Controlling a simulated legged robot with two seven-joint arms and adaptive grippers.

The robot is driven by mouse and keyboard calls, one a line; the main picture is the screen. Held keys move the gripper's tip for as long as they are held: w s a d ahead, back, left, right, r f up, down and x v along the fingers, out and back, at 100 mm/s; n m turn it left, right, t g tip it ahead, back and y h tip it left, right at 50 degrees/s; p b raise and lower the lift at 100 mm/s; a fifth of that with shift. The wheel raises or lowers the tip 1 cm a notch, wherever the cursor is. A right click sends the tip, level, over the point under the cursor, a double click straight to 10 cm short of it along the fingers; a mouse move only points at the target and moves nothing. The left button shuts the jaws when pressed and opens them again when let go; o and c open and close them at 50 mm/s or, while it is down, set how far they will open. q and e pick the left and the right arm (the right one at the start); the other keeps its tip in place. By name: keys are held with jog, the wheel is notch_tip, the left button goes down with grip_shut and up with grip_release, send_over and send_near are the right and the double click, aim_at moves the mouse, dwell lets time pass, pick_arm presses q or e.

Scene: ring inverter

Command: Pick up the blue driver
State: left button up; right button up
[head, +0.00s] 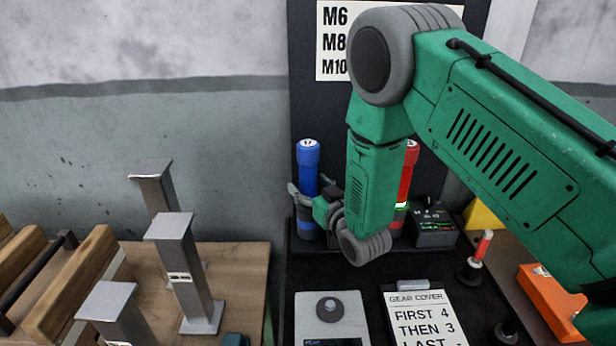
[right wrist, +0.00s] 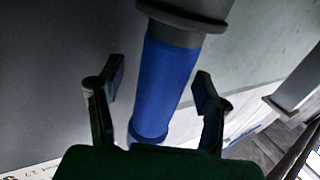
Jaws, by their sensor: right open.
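The blue driver (head: 308,165) stands upright at the back of the black bench, against the dark panel. My right gripper (head: 302,197) is at its lower half, with the fingers open on the near side. In the right wrist view the driver's blue body (right wrist: 166,85) lies between the two open fingers (right wrist: 160,90), with a gap on each side. Its grey collar also shows there. A red driver (head: 408,175) stands to the right, partly hidden by my right arm. My left gripper is not in view.
A small black device (head: 433,228) stands right of the red driver. A gear cover card (head: 420,318) and a grey box (head: 330,318) lie in front. Several metal posts (head: 180,265) stand on the wooden bench at left. An orange box (head: 548,300) is at right.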

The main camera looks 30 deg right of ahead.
jog(key=shift+w+a, duration=0.1)
jog(key=shift+w, duration=0.1)
grip_shut()
jog(key=shift+r, duration=0.2)
